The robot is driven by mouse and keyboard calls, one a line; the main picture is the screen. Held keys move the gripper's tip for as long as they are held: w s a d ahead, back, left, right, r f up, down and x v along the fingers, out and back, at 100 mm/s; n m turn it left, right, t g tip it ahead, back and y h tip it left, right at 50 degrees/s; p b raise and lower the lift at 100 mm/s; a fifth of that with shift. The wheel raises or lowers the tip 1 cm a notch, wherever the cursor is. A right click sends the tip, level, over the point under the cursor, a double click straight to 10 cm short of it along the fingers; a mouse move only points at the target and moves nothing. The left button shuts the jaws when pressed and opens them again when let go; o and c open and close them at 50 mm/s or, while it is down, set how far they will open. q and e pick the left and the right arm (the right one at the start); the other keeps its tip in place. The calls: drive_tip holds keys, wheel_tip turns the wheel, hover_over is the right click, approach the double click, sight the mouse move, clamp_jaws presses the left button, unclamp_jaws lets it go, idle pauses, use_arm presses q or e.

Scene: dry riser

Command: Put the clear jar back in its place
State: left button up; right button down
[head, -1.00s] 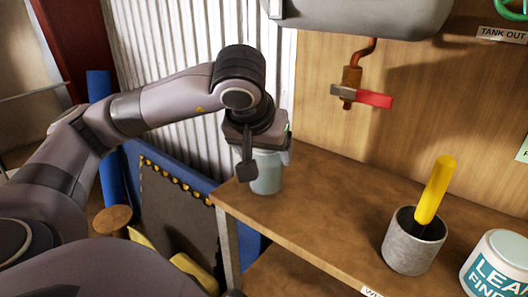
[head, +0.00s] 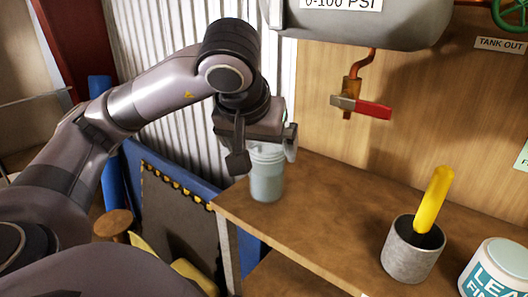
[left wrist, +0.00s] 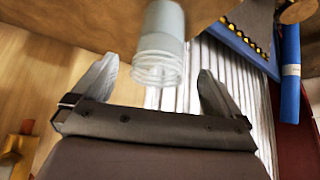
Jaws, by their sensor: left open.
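The clear jar (head: 267,178) stands upright on the wooden shelf (head: 310,213), near its left end. Its threaded mouth and pale body also show in the left wrist view (left wrist: 160,40). My left gripper (head: 262,158) is open above the jar's upper part in the head view. In the left wrist view the two fingers (left wrist: 155,80) are spread wide, with the jar's mouth between and just beyond them. The fingers do not appear to touch the jar. My right gripper is not in view.
A grey cup (head: 408,255) holding a yellow-handled tool (head: 433,200) stands to the right on the shelf, beside a white labelled tub (head: 497,268). A grey tank (head: 365,22) and a red-handled valve (head: 362,103) hang above. The shelf between jar and cup is clear.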

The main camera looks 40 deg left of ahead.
use_arm(q)
drive_tip(key=p+v, duration=0.3)
drive_tip(key=v, duration=0.4)
drive_tip(key=shift+p, duration=0.3)
drive_tip(key=shift+d, duration=0.1)
